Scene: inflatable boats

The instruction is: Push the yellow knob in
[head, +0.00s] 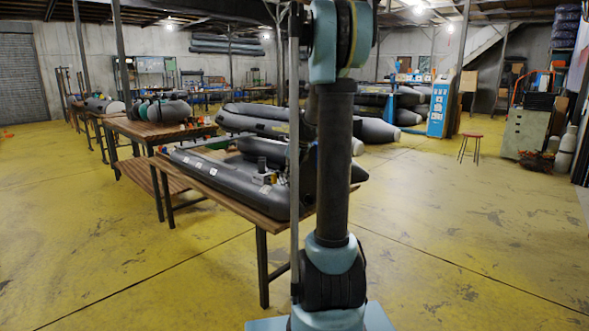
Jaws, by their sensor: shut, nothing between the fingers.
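A grey inflatable boat (228,182) lies on a wooden table (245,208), left of my arm. A small pale fitting with a dark upright part (263,175) sits on or beside the boat's tube. I cannot make out a yellow knob; it is too small to tell or hidden. My arm's upright links stand in the middle of the view and cover part of the table and boat. My gripper is not in view.
A second wooden table (160,130) with several objects stands behind to the left. More grey boats (255,120) lie beyond. A red stool (471,147) and a cabinet (526,132) stand at the right. The yellow floor (440,230) is clear at front right.

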